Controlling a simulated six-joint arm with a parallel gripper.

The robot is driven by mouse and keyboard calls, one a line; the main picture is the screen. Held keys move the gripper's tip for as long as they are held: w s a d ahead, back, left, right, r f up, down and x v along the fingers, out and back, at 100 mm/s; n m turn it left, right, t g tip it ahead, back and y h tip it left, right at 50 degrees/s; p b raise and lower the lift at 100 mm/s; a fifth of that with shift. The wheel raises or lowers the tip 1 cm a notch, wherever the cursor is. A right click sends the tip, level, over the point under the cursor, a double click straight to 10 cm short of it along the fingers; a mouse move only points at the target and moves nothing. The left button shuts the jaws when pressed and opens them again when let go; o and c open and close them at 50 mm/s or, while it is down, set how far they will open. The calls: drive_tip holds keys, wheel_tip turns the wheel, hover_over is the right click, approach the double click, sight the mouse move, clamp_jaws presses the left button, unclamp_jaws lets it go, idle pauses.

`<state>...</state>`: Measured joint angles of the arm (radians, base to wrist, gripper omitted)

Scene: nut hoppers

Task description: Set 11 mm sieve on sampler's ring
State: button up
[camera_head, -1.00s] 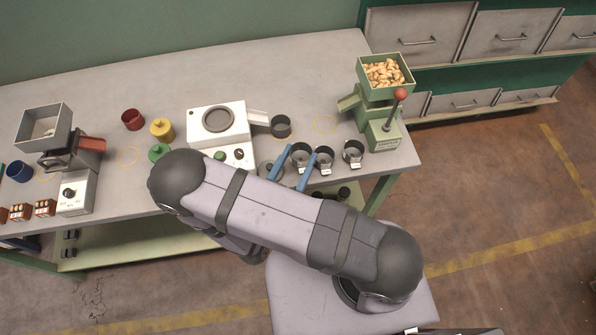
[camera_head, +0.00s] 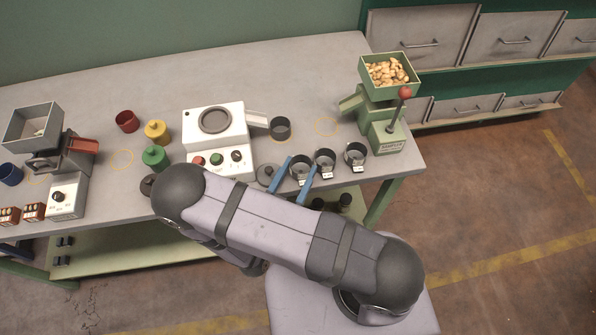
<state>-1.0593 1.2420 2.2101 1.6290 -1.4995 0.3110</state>
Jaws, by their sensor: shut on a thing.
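Three dark round sieve cups with small white tags stand in a row at the bench's front right: a left one (camera_head: 299,172), a middle one (camera_head: 325,162) and a right one (camera_head: 356,153). The tags are too small to read, so I cannot tell which is 11 mm. My gripper (camera_head: 301,164), with two blue fingers, is shut on the left cup, one finger on each side. I cannot tell whether that cup is off the bench.
A green machine (camera_head: 385,115) with a nut-filled hopper and red-knobbed lever stands right. A dark cup (camera_head: 280,128) sits by the white machine's chute. Green (camera_head: 155,157), yellow (camera_head: 157,132) and red (camera_head: 127,121) cups stand left. The bench's back is clear.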

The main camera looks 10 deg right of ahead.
drive_tip(key=shift+f, duration=0.1)
drive_tip(key=shift+f, duration=0.1)
drive_tip(key=o, duration=1.1)
drive_tip(key=shift+c, duration=0.2)
drive_tip(key=shift+b+v, duration=1.55)
drive_tip(key=shift+v, duration=2.1)
drive_tip(key=shift+c, duration=1.2)
